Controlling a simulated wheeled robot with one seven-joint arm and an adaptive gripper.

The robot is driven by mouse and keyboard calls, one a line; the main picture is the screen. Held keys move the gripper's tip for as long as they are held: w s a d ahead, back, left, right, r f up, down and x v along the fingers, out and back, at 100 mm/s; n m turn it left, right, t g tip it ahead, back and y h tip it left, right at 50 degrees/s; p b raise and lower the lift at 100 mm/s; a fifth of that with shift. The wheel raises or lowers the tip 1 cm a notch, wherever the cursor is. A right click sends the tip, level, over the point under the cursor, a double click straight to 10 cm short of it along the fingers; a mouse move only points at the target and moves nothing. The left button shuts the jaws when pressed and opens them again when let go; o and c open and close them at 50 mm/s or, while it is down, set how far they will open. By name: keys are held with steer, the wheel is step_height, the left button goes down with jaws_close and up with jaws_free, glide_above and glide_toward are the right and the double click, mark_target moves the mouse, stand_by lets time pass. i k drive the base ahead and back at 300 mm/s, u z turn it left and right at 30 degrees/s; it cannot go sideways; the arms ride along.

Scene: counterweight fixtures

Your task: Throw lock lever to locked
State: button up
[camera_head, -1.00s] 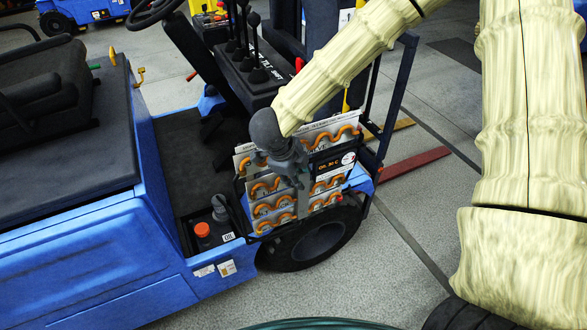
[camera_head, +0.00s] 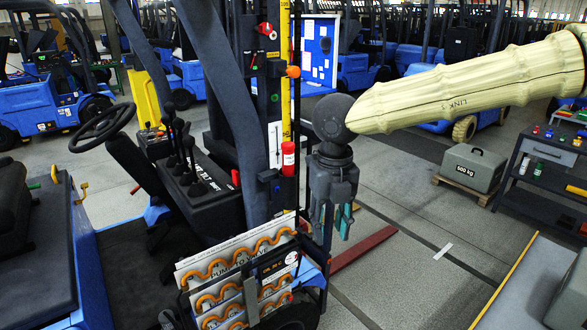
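My gripper (camera_head: 334,218) hangs from the end of my pale arm, pointing down, right of the forklift's mast. Teal parts show at its fingers, but their gap is unclear and nothing is plainly held. No part is clearly labelled as the lock lever. Several black-knobbed levers (camera_head: 183,143) rise from the console left of the mast.
A rack of panels with orange hoses (camera_head: 236,263) stands on the forklift's front, below left of my gripper.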

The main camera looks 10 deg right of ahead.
mark_target(236, 180)
steer(key=z, duration=0.3)
steer(key=i, duration=1.55)
steer(key=u, duration=1.15)
